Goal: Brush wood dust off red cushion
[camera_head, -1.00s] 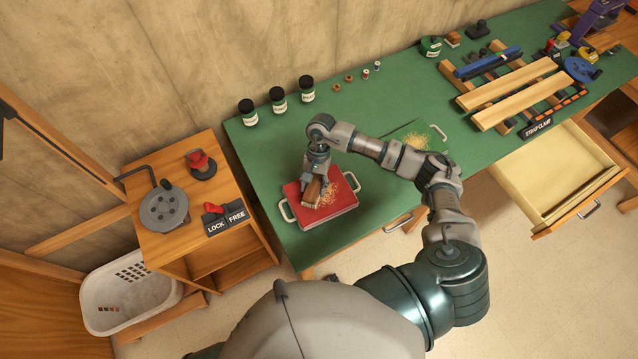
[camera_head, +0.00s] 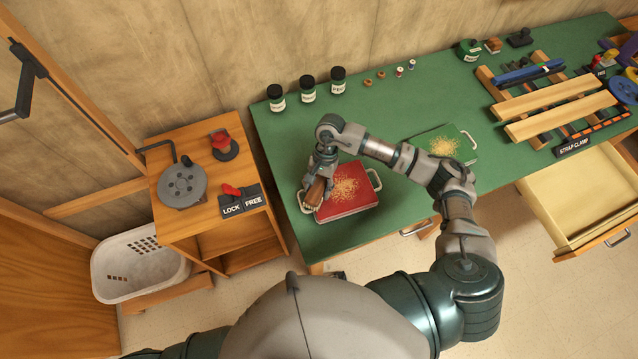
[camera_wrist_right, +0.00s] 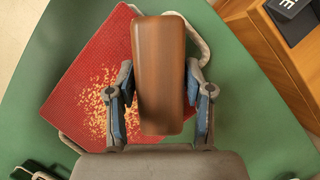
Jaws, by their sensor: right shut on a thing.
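The red cushion (camera_head: 350,203) lies on the green bench top, with white handles at its left and right ends. Pale wood dust (camera_head: 344,190) lies scattered over its middle, and it also shows in the right wrist view (camera_wrist_right: 98,98). My right gripper (camera_head: 321,183) is shut on a brown wooden brush (camera_head: 314,193), over the cushion's left edge. In the right wrist view the brush's back (camera_wrist_right: 160,75) sits between the two fingers and hides part of the cushion (camera_wrist_right: 75,75). Whether the bristles touch the cushion cannot be told. My left gripper is not in view.
A green pad (camera_head: 462,150) with more dust lies to the right on the bench. Three jars (camera_head: 308,88) stand at the back. An open drawer (camera_head: 575,205) juts out at right.

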